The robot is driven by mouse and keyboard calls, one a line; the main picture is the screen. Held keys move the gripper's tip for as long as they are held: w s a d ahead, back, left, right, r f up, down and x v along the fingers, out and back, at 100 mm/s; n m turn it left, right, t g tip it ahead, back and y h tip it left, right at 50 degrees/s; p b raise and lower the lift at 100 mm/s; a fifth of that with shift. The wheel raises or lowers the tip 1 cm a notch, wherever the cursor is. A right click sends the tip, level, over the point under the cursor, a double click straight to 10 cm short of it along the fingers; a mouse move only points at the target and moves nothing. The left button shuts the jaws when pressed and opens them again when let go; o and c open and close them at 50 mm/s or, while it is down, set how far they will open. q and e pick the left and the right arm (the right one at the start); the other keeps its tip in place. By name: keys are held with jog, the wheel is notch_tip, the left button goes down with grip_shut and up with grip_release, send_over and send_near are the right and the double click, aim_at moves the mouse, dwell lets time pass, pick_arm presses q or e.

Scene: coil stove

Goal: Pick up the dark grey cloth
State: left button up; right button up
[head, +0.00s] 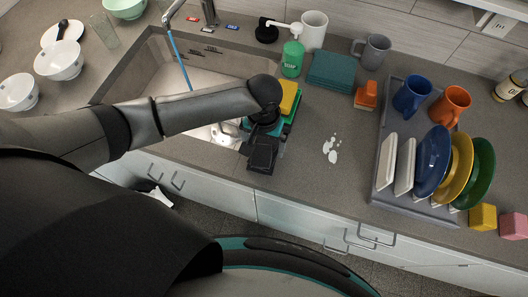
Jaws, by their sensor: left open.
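No dark grey cloth can be made out with certainty; part of the counter is hidden under my left arm and hand. A folded dark teal cloth-like stack (331,70) lies at the back of the counter, right of the soap bottle. My left gripper (263,153) is open and points down at the counter's front edge, just right of the sink. It covers part of a teal-green holder (289,122) with a yellow sponge (288,97). Whether it touches anything below cannot be told. My right gripper is not in view.
The sink (160,75) is left. A green soap bottle (292,57), white canister (312,30), grey mug (374,50) and orange brush-like item (366,94) stand behind. A dish rack (386,150) with plates and mugs is right.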

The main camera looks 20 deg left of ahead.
aim_at(264, 151)
pick_arm(q)
notch_tip(264, 151, down, 4)
jog(key=shift+d+r, duration=0.1)
jog(key=shift+r, duration=0.15)
jog(key=shift+s, duration=0.1)
jog(key=c, duration=1.2)
